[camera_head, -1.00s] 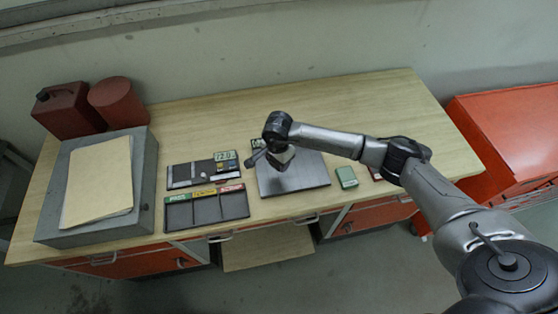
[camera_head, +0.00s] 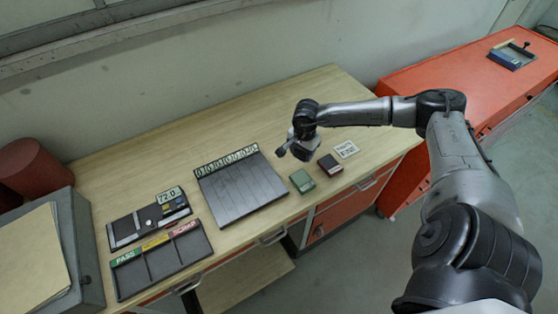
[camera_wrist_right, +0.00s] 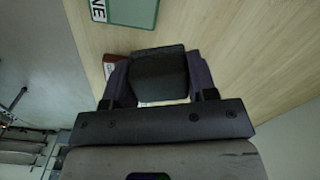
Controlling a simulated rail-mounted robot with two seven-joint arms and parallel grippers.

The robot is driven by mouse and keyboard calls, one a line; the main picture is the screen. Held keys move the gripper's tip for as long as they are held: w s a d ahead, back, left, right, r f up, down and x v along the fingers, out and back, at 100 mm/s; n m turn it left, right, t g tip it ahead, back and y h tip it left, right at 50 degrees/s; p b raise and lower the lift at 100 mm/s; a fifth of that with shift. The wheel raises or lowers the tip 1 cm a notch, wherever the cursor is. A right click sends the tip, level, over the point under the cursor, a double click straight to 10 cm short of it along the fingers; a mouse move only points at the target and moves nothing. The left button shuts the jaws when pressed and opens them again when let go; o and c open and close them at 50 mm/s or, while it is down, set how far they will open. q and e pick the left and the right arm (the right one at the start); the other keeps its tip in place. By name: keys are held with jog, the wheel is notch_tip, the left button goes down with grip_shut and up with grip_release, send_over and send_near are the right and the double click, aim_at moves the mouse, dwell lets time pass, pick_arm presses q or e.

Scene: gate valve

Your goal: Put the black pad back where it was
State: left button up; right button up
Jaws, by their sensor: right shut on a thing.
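My right gripper (camera_head: 302,150) hangs over the wooden table, just behind the green block (camera_head: 302,181) and left of the dark red block (camera_head: 330,165). In the right wrist view, the gripper (camera_wrist_right: 158,62) is shut on the black pad (camera_wrist_right: 160,77), which sits between its two fingers. Bare wood shows around the pad, with a sliver of the red block (camera_wrist_right: 109,66) and the lettered green block (camera_wrist_right: 125,12) beyond. The pad cannot be made out in the head view. My left gripper is not in view.
A white lettered card (camera_head: 346,149) lies right of the gripper. A dark ribbed board (camera_head: 242,190), a tray with coloured labels (camera_head: 163,263) and a black case (camera_head: 133,227) lie to the left. An orange cabinet (camera_head: 450,85) stands right of the table.

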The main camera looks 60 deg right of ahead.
jog(key=s+d+r+b, duration=0.1)
jog(key=s+d+r, duration=0.1)
jog(key=d, duration=0.1)
jog(key=w+f, duration=0.2)
jog(key=w, duration=0.2)
jog(key=w+a+f, duration=0.1)
jog(key=w+f, duration=0.1)
jog(key=w, duration=0.1)
jog(key=w+f+p, duration=0.1)
jog(key=w+f, duration=0.1)
jog(key=w, duration=0.2)
jog(key=shift+w+a+f, duration=0.2)
jog(key=shift+w+a, duration=0.1)
jog(key=shift+a, duration=0.05)
jog(key=shift+f+p, duration=0.3)
jog(key=shift+f, duration=1.8)
jog(key=shift+f, duration=0.1)
jog(key=shift+f+b, duration=0.1)
jog(key=shift+b, duration=0.2)
jog(key=o, duration=1)
